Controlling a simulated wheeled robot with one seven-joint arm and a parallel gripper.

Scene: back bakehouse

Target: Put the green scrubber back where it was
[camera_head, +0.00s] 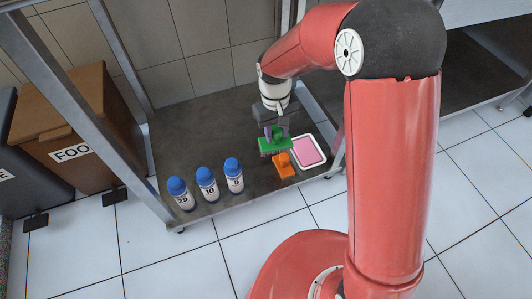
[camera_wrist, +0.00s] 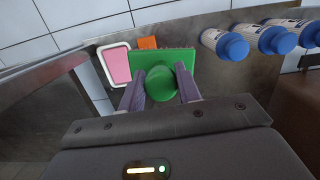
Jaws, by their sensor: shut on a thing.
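The green scrubber (camera_head: 274,144) is held in my gripper (camera_head: 274,131) over the low dark shelf (camera_head: 200,135) in the head view. In the wrist view, the jaws of my gripper (camera_wrist: 160,88) close on the round knob of the green scrubber (camera_wrist: 143,62), with its flat base beyond. I cannot tell whether the base touches the shelf. An orange scrubber (camera_head: 284,168) lies in front of it, partly hidden in the wrist view (camera_wrist: 147,42). A white tray with a pink inside (camera_head: 309,151) lies to the right; it also shows in the wrist view (camera_wrist: 117,66).
Three white bottles with blue caps (camera_head: 207,184) stand in a row near the shelf's front left. A brown bin marked FOO (camera_head: 75,130) and a grey bin stand at the left. Metal posts (camera_head: 120,55) frame the shelf. The shelf's back left is bare.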

